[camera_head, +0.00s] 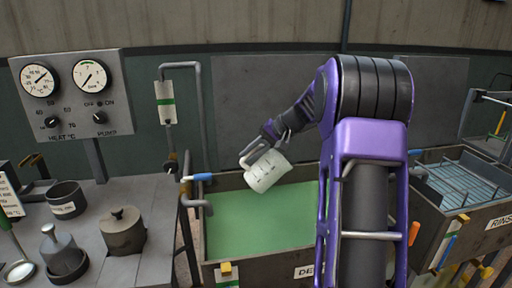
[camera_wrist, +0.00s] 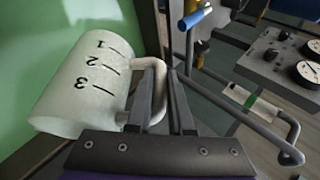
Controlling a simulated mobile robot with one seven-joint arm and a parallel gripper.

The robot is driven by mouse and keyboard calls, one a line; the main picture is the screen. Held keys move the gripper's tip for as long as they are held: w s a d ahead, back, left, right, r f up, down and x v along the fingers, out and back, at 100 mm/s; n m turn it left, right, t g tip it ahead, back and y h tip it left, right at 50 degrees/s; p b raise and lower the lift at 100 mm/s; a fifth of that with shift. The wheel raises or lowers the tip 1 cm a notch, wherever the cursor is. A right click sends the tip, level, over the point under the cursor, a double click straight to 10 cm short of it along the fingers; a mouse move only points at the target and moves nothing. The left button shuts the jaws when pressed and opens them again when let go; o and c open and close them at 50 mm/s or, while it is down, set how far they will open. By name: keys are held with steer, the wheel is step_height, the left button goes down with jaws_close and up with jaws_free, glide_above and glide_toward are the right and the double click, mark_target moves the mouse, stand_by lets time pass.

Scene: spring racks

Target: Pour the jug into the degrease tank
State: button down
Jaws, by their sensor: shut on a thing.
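The jug (camera_head: 267,170) is a white, translucent vessel with level marks, held tilted above the degrease tank (camera_head: 207,271). The tank has grey walls and green liquid inside, and its label is partly hidden by my arm. My gripper (camera_head: 268,135) is at the back of the tank, shut on the jug's handle. In the wrist view, the jug (camera_wrist: 88,85) lies on its side with the marks 1, 2 and 3 showing. My gripper's fingers (camera_wrist: 178,105) close around its white handle. The jug's mouth and any stream from it cannot be made out.
A panel with dials (camera_head: 72,95) stands at the back left. A grey bench (camera_head: 100,205) at left carries several metal pots. A blue-handled pipe valve (camera_head: 198,177) sits by the tank's left rim. A rinse tank (camera_head: 482,220) with a rack is at right.

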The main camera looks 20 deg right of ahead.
mark_target(247, 175)
steer(key=a+f+h, duration=0.1)
steer(key=a+f+h+p, duration=0.1)
steer(key=h, duration=0.1)
steer(key=shift+w+f+n+g, duration=0.15)
steer(key=shift+f+n+g, duration=0.2)
steer(key=shift+n+g, duration=0.05)
steer(key=f+h, duration=0.1)
steer(key=f+h+p, duration=0.1)
steer(key=f+h, duration=0.1)
steer(key=d+f+n+g+h+p, duration=0.1)
steer(key=shift+f+h, duration=0.4)
steer(key=shift+d+f+h, duration=0.1)
steer(key=shift+f+h, duration=0.3)
steer(key=shift+f, duration=0.1)
steer(key=s+a+f+n+y, duration=0.1)
steer(key=s+a+n, duration=0.1)
steer(key=s+a, duration=0.4)
steer(key=s+a+f+n, duration=0.2)
steer(key=s+a, duration=0.4)
steer(key=a, duration=0.1)
steer(key=shift+f+n+y, duration=0.25)
steer(key=shift+n+y, duration=0.15)
steer(key=shift+s, duration=0.1)
steer(key=shift+r, duration=0.1)
